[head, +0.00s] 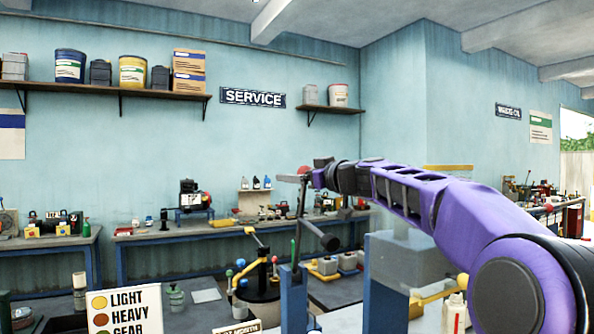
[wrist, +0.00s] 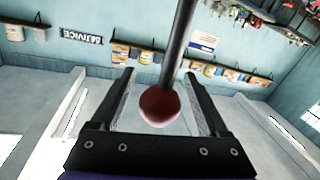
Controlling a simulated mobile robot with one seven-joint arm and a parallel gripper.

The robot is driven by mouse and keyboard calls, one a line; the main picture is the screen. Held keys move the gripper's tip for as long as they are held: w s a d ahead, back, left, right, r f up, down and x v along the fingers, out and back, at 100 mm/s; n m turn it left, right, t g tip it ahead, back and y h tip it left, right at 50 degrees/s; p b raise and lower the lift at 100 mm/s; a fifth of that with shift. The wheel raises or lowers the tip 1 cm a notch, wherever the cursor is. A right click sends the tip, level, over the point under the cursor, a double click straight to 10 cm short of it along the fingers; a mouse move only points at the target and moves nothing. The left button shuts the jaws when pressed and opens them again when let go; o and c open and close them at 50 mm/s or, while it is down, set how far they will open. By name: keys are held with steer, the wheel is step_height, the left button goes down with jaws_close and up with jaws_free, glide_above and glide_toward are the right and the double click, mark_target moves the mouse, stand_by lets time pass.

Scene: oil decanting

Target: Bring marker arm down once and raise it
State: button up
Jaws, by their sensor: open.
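In the wrist view my gripper (wrist: 159,74) is open, with one finger on each side of a red ball knob (wrist: 160,106) on a dark rod (wrist: 178,45). The knob appears between the fingers, with gaps beside it; whether it touches anything is unclear. In the head view a dark lever (head: 316,232) with a black end hangs below the gripper, by a blue post (head: 293,295). I cannot tell which part is the marker arm.
A dark drum-like stand (head: 262,285) with a yellow arm and coloured balls stands left of the post. A sign (head: 125,312) reading LIGHT, HEAVY, GEAR is at the lower left. A clear tank (head: 405,262) stands under my arm. Workbenches line the back wall.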

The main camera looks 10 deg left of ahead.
jaws_close()
stand_by(0.4)
stand_by(1.0)
